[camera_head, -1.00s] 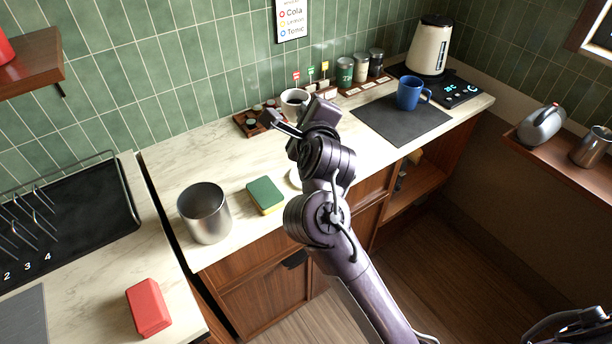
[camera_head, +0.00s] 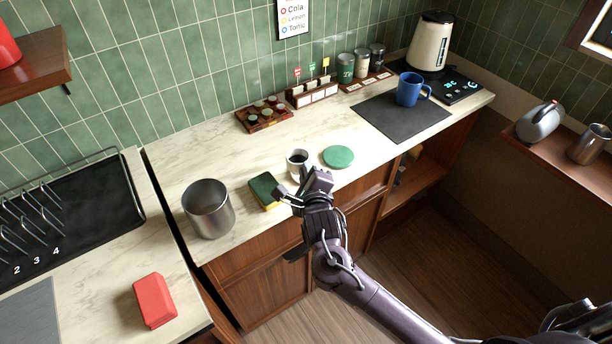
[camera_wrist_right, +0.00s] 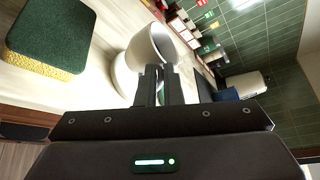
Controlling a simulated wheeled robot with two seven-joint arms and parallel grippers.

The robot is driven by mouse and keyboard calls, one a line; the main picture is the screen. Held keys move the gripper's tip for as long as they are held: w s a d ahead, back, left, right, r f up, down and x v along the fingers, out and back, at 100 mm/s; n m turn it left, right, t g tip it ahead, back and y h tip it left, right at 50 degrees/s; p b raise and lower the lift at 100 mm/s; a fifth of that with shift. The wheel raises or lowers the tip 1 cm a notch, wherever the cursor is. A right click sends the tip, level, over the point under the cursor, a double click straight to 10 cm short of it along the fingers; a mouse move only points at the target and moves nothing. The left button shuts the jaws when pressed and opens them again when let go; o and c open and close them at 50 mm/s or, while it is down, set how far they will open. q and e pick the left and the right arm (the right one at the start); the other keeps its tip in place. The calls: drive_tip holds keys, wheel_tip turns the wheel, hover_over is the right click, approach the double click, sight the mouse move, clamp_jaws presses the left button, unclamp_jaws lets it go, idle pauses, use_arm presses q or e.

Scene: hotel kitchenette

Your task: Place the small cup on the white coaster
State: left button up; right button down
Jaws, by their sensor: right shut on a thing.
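The small white cup (camera_head: 297,158), with a dark inside, is at the middle of the counter. It also shows in the right wrist view (camera_wrist_right: 152,45). My right gripper (camera_wrist_right: 161,72) is shut on the cup's near side; in the head view the gripper (camera_head: 308,174) comes from the front. The white coaster (camera_wrist_right: 122,77) shows as a pale round edge beneath the cup, mostly hidden by cup and gripper. I cannot tell whether the cup touches it. My left gripper is not in view.
A green and yellow sponge (camera_head: 264,190) lies close left of the cup, and a green round coaster (camera_head: 338,156) close right. A metal canister (camera_head: 208,210) stands farther left. A blue mug (camera_head: 409,90) stands on a dark mat (camera_head: 375,118).

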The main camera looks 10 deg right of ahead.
drive_tip(key=shift+f, duration=0.85)
drive_tip(key=shift+f, duration=0.2)
drive_tip(key=c, duration=1.6)
unclamp_jaws()
drive_tip(key=shift+o, duration=0.2)
